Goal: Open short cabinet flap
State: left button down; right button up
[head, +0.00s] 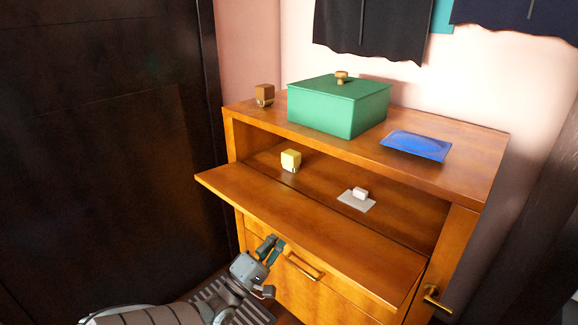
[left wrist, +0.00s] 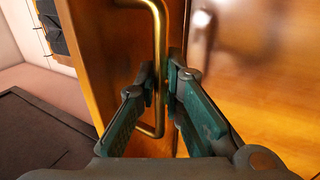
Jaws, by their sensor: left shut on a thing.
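The short cabinet (head: 458,170) is wooden, and its flap (head: 310,232) is folded down and out, leaving the upper compartment open to view. My left gripper (head: 268,248) is at the flap's outer left part, with its fingertips partly hidden by the flap. In the left wrist view, my left gripper (left wrist: 160,92) is shut on a brass bar handle (left wrist: 156,38), with a finger on each side of it. The handle is fixed to a wooden panel, which appears to be the flap's outer face. My right gripper is in neither view.
A green lidded box (head: 335,108), a blue dish (head: 416,146) and a small brown object (head: 264,95) stand on top. Below the flap is another brass handle (head: 304,268). A dark door (head: 100,130) is at left.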

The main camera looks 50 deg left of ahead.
pick_arm(q)
jog(key=shift+a+f, duration=0.1)
jog(key=shift+f, duration=0.05)
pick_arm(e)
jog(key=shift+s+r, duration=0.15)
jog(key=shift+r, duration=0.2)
pick_arm(q)
jog(key=c, duration=1.9)
grip_release()
jog(key=shift+w, duration=0.1)
jog(key=shift+f, duration=0.1)
jog(key=v, duration=1.2)
jog(key=shift+f, duration=0.1)
